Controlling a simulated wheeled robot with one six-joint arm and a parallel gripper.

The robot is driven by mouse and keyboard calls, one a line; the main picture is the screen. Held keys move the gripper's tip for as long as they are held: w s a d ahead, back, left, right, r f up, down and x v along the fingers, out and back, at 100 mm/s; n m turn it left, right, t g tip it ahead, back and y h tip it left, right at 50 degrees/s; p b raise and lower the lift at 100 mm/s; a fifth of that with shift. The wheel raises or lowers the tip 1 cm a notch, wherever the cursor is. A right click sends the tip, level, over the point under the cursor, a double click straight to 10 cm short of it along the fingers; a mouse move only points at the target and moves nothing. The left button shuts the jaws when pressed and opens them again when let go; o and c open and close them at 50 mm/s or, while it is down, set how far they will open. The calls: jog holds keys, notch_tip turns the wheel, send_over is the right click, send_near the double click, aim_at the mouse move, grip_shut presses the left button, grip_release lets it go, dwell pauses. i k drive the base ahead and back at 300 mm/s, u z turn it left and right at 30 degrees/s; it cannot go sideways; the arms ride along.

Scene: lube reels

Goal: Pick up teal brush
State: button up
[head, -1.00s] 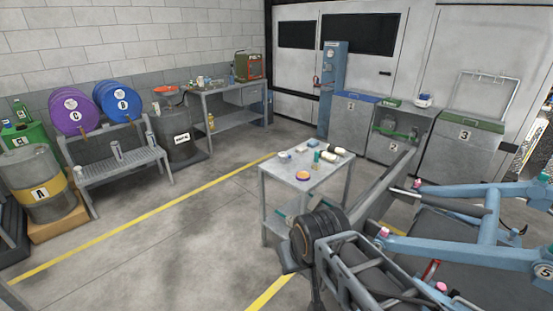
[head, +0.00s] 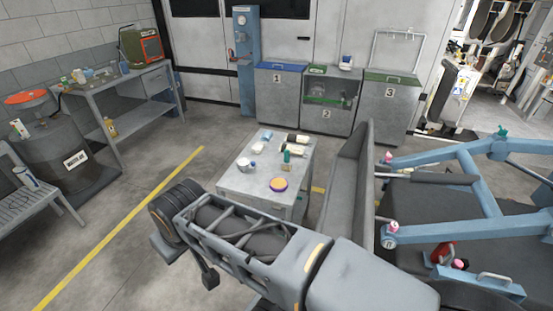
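A small upright teal object (head: 286,156) stands on the grey work table (head: 235,181) in the middle of the head view. It is too small to tell whether it is a brush or a bottle. My arm reaches across the foreground, and its dark ringed end is left of and nearer than the table. Grey parts that look like my gripper (head: 187,262) hang below that end, over the floor, apart from the table. Whether they are open or shut is not clear, and I see nothing held.
A blue lift frame (head: 480,190) stands to the right. Numbered bins (head: 280,95) stand behind. Open floor lies left, around the yellow line (head: 120,225).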

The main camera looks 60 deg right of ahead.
aim_at(286, 164)
jog(key=z, duration=0.4)
jog(key=i, duration=0.8)
jog(key=z, duration=1.45)
jog(key=i, duration=0.65)
jog(key=z, duration=0.6)
